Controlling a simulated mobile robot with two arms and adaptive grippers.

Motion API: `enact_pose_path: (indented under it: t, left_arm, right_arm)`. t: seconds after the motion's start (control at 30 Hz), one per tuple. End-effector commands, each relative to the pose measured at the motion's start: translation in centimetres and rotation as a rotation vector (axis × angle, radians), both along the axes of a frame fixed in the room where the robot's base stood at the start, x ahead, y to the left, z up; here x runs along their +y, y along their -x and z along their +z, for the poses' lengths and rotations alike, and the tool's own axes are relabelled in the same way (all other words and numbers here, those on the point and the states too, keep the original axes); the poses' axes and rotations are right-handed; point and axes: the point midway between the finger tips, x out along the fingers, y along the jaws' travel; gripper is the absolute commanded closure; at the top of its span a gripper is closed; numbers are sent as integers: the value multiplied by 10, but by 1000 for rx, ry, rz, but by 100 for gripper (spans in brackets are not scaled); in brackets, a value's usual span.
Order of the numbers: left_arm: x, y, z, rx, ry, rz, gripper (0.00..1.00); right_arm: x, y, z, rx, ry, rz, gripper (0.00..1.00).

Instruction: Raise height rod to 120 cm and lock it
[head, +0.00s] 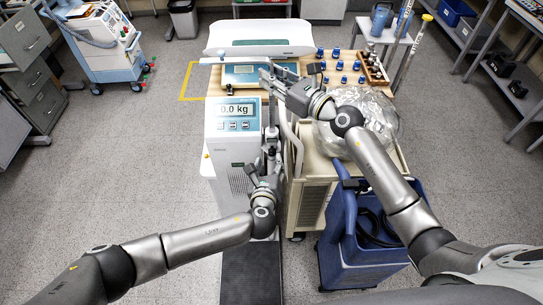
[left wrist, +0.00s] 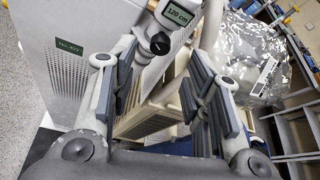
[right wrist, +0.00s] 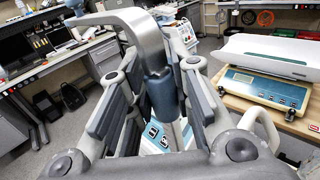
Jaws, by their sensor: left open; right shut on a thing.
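The height rod (right wrist: 162,95) has a grey top arm and a blue-grey sleeve. My right gripper (right wrist: 162,90) is shut on the rod's sleeve just below the top arm; in the head view this gripper (head: 272,78) is beside the scale column. A small display (left wrist: 178,13) on the rod reads 120 cm. Just below it is a dark lock knob (left wrist: 160,43). My left gripper (left wrist: 160,68) is open, with the knob ahead between its fingertips; contact cannot be told. In the head view, my left gripper (head: 269,158) is low beside the scale (head: 232,152), which reads 0.0 kg.
Several blue-capped bottles (head: 340,65) stand right of it.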

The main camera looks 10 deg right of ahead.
Motion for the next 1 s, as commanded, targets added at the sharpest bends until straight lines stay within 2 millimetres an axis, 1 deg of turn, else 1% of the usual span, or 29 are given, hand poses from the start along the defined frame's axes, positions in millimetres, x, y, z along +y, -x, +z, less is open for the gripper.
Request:
enact_pose_path:
  t: [0.03, 0.2, 0.5, 0.7, 0.97, 1.0]
  left_arm:
    - [-2, -6, -2, -2, -2, 2, 56]
    - [-8, -23, -9, -3, -3, 0, 56]
    - [-15, -44, -17, -2, -2, 1, 56]
    - [-17, -49, -20, -2, -2, 0, 56]
    - [-17, -50, -20, 0, -1, 0, 56]
    - [-17, -50, -20, 0, -1, 0, 57]
  right_arm:
    - [-1, 0, 2, -3, -3, -2, 100]
    - [-1, -1, 2, -3, -3, -2, 100]
    - [-1, 0, 2, -3, -3, -2, 100]
    - [-1, -1, 2, -3, -3, -2, 100]
    - [-1, -1, 2, -3, -3, -2, 100]
    - [-1, -1, 2, -3, -3, -2, 100]
